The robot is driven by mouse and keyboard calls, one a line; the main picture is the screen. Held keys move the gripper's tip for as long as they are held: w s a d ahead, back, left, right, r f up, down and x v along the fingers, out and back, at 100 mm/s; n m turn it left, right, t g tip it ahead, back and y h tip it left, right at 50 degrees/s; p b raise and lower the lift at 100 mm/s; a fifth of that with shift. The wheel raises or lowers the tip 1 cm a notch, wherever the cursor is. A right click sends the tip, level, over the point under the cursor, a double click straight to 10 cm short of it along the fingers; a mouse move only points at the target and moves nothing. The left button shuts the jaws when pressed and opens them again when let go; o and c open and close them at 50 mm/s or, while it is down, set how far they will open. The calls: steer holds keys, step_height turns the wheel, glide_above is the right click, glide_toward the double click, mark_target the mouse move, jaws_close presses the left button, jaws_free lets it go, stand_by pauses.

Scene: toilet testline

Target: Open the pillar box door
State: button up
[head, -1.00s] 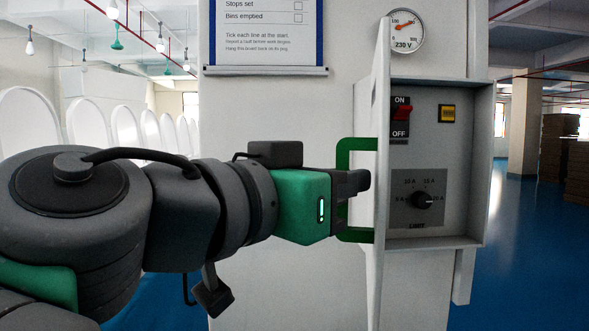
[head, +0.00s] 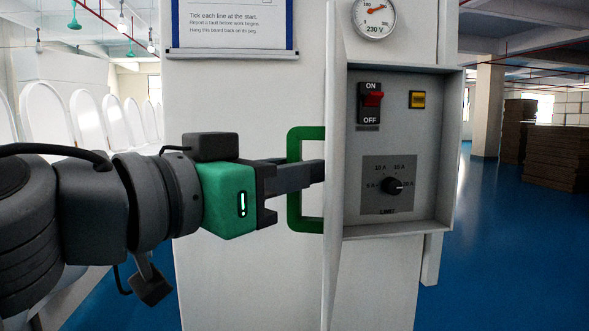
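The pillar box (head: 402,225) is grey and mounted on a white pillar. Its door (head: 332,260) stands wide open, seen almost edge-on at the box's left side, so the interior shows. A green loop handle (head: 306,226) sticks out to the left from the door's outer face. My gripper (head: 308,176) comes from the left at the handle's mid-height. Its dark fingers cross the handle's upright bar and reach close to the door. One finger hides the other and part of the bar, so I cannot tell whether they are closed on it.
Inside the box are a red ON/OFF switch (head: 373,99), a yellow button (head: 417,100) and a black dial (head: 391,186). A gauge (head: 374,17) sits above, and a checklist board (head: 232,28) hangs left.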

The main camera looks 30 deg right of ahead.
steer(key=p+v, duration=0.1)
steer(key=v, duration=0.6)
steer(key=shift+a+p, duration=0.35)
steer(key=shift+a, duration=0.05)
steer(key=shift+s+f, duration=0.1)
